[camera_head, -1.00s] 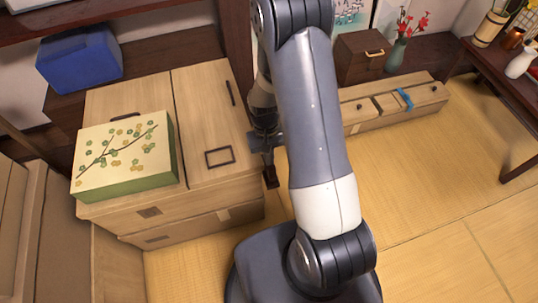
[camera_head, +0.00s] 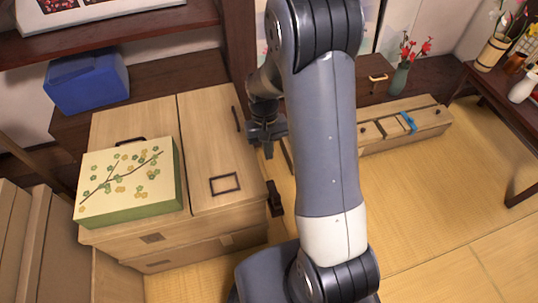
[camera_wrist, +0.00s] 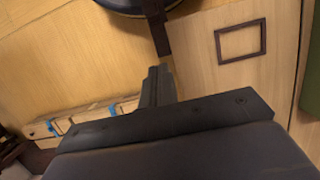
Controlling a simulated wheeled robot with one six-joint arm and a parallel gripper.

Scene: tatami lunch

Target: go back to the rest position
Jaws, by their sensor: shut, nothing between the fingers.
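My gripper (camera_head: 268,148) hangs beside the right edge of the light wooden chest (camera_head: 208,130) in the head view, partly behind my arm. In the wrist view my gripper's fingers (camera_wrist: 158,82) are together, with nothing between them. The wrist view looks down on the tatami floor (camera_wrist: 60,60) and on the chest's top with its dark square frame (camera_wrist: 240,40).
A floral box (camera_head: 130,185) sits on the chest's left part. A blue box (camera_head: 87,82) stands behind it. A low wooden box with a blue item (camera_head: 408,122) lies at the back right. A dark table (camera_head: 505,95) stands far right. Tatami on the right is clear.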

